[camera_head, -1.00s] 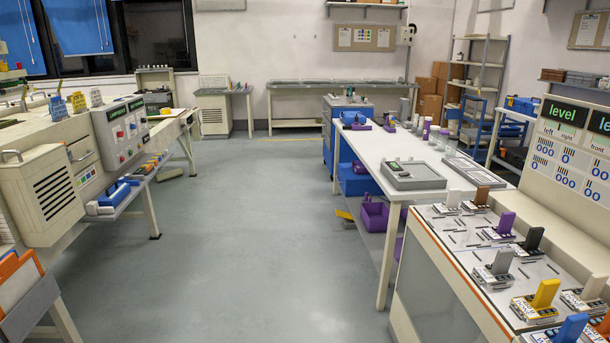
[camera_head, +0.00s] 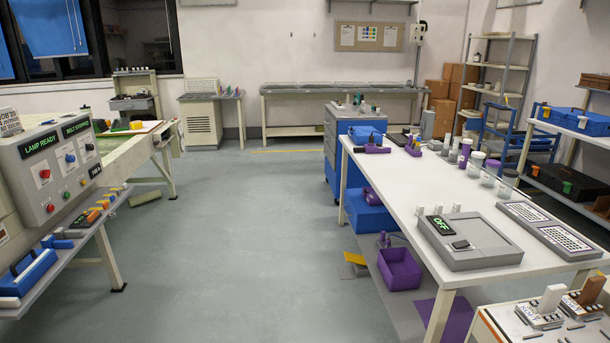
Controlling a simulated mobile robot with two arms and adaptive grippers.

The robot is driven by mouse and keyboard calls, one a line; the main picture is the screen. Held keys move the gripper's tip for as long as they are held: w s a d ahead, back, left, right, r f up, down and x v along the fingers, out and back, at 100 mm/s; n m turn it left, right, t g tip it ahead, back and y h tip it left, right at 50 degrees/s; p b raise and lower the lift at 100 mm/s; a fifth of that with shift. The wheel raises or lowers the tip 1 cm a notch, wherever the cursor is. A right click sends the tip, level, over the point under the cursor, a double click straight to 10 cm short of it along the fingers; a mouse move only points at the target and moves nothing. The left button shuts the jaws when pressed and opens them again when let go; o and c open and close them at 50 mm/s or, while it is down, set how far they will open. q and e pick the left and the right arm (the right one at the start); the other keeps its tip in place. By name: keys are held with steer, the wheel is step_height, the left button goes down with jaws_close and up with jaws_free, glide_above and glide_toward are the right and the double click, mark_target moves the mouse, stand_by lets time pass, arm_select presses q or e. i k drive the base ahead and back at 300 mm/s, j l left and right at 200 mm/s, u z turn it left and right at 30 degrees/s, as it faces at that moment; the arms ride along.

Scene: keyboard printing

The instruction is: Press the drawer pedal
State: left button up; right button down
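A small wedge-shaped thing with a yellow top (camera_head: 355,259) sits low beside the left side of the long white table, near the floor. It looks like a pedal, but I cannot tell for sure that it is the drawer pedal. A flat, pale green-grey thing (camera_head: 145,198) lies on the floor by the left workbench; it is too small to identify. Neither of my grippers is in view.
The control panel (camera_head: 52,165) is on the left. The grey floor (camera_head: 235,235) between is clear.

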mark_target(349, 257)
steer(key=i, duration=1.9)
steer(key=i+j, duration=0.1)
steer(key=i, duration=1.8)
steer(key=l+z, duration=0.05)
steer(key=l, duration=0.05)
